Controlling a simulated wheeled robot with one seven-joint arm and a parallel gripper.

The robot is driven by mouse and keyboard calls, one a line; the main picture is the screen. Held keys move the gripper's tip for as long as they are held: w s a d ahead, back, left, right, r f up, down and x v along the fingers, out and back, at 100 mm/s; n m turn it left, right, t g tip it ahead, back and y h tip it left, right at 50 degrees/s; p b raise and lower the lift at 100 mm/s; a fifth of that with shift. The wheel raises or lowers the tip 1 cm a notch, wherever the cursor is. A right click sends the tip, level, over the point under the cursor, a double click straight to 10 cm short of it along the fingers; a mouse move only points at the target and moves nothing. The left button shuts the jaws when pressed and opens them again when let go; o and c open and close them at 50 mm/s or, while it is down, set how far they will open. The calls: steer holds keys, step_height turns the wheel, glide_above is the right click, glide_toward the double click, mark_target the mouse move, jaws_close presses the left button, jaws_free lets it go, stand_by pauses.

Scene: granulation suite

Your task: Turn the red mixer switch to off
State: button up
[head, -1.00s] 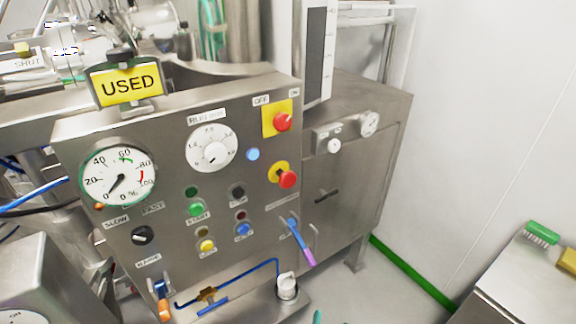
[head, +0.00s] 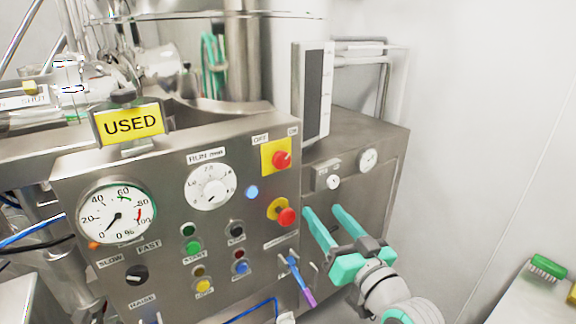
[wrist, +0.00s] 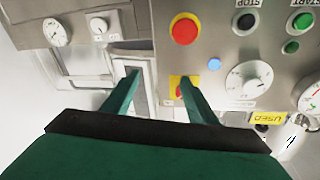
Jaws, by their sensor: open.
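The red mixer switch (head: 281,159) is a red knob on a yellow plate at the panel's upper right, between OFF and ON labels. In the upside-down wrist view, its yellow plate (wrist: 175,82) shows beside one finger, which hides much of the switch. My gripper (head: 323,209) is open and empty, with its teal fingers spread and pointing towards the panel side. In the head view, its fingertips appear below and right of the switch, apart from it. In the wrist view, the gripper (wrist: 162,75) has the plate near its right finger's tip.
A red mushroom button (head: 286,217) sticks out below the switch, close to the left finger. The RUN dial (head: 210,187), a blue lamp (head: 252,191) and several push buttons lie to the left. A tall dark display (head: 313,92) stands above right. Free room lies right of the cabinet.

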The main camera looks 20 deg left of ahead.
mark_target(284, 161)
step_height(284, 161, up, 10)
steer(key=s+a+f+n+g+y, duration=0.1)
steer(key=s+a+n+g+y, duration=0.15)
steer(key=n, duration=0.25)
steer(key=shift+g+h, duration=0.35)
steer(key=shift+g, duration=0.1)
steer(key=x, duration=1)
steer(key=shift+w+d+r, duration=0.1)
steer(key=shift+r, duration=0.15)
steer(key=shift+c, duration=0.7)
steer(key=c, duration=0.9)
